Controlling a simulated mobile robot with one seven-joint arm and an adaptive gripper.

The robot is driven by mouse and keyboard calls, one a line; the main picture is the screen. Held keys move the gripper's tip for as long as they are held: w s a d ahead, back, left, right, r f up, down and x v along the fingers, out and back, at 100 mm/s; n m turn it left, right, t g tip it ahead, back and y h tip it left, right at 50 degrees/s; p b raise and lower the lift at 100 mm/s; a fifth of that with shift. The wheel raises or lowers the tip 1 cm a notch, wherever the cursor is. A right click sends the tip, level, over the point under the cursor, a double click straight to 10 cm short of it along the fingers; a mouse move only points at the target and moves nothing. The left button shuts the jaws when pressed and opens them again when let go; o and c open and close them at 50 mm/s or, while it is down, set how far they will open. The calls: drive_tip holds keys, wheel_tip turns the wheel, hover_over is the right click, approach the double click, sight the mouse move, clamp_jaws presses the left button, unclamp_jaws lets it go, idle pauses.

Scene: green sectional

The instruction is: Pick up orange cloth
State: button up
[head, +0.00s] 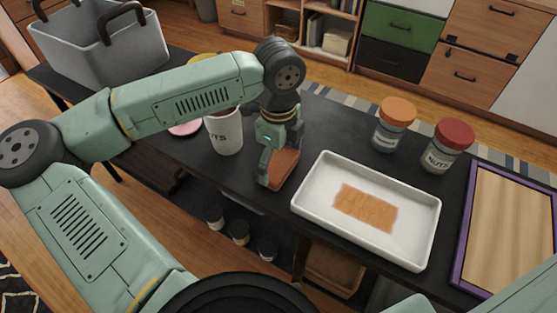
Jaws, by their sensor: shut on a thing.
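My gripper (272,165) is in the middle of the head view, pointing down just left of the white tray. It is shut on an orange-brown piece (286,167), which looks like the orange cloth. The fingers hide part of this piece, and I cannot tell whether it touches the tabletop. A flat, mottled orange rectangle (366,208) lies inside the white tray (318,172); I cannot tell whether it is cloth or a mark.
The dark table (330,125) also holds an orange-lidded jar (393,124), a red-lidded nuts jar (446,146), a purple-framed board (512,224) and a grey basket (100,48). A white lettered cup (225,133) stands close left of my gripper. Small jars sit on the shelf below.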

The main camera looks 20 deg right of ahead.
wheel_tip(320, 180, up, 28)
drive_tip(key=b, duration=0.2)
drive_tip(key=shift+b, duration=0.35)
drive_tip(key=shift+f, duration=0.1)
drive_tip(key=o, duration=0.4)
drive_tip(key=c, duration=0.4)
